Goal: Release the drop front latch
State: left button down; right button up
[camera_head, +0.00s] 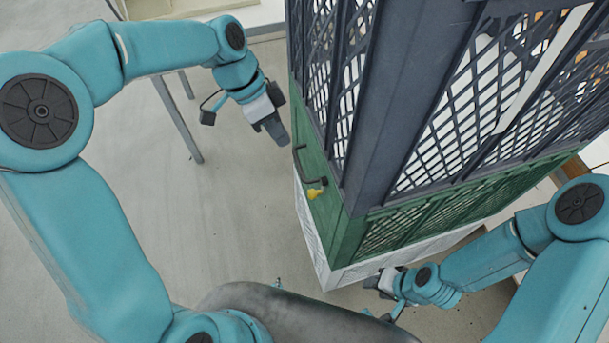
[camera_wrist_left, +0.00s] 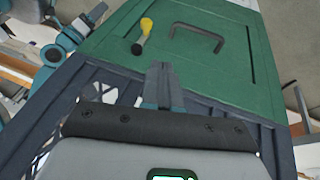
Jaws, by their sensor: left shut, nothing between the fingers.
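The green drop front panel (camera_head: 312,210) is on the left face of a tall dark lattice crate. It carries a dark bar handle (camera_head: 302,165) and a latch with a yellow grip (camera_head: 316,192). The wrist view also shows the panel (camera_wrist_left: 220,78), the handle (camera_wrist_left: 198,33) and the yellow latch (camera_wrist_left: 145,28). My left gripper (camera_head: 283,140) is left of the crate, above and apart from the handle and latch. Its fingers (camera_wrist_left: 160,68) are together and empty, over the panel's edge in the wrist view. My right gripper (camera_head: 374,283) is low beside the crate's base; its fingers are unclear.
The crate's dark lattice walls (camera_head: 390,110) rise close to my left gripper. A white base (camera_head: 345,275) sits under the green section. Thin grey legs (camera_head: 180,120) stand at the left. The pale floor (camera_head: 235,200) left of the crate is clear.

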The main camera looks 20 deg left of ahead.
pick_arm(q)
jog(key=shift+s+d+p+x, duration=0.1)
jog(key=shift+s+p+x, duration=0.2)
jog(key=shift+x, duration=1.9)
jog(key=shift+s+d+p+x, duration=0.1)
jog(key=shift+s+x, duration=0.25)
jog(key=shift+x, duration=1.85)
jog(key=shift+s+d+p+x, duration=0.1)
jog(key=shift+s+p+x, duration=0.2)
jog(key=shift+x, duration=1.9)
pick_arm(e)
jog(key=shift+s+d+r, duration=0.1)
jog(key=shift+r, duration=0.5)
pick_arm(q)
jog(key=shift+s+a+r, duration=0.1)
jog(key=shift+s, duration=0.05)
pick_arm(e)
jog(key=shift+f, duration=0.15)
pick_arm(q)
jog(key=shift+g+h+b, duration=0.3)
jog(key=shift+g+b, duration=0.1)
jog(key=shift+b, duration=0.15)
pick_arm(e)
jog(key=shift+w+f, duration=0.3)
jog(key=shift+w, duration=0.4)
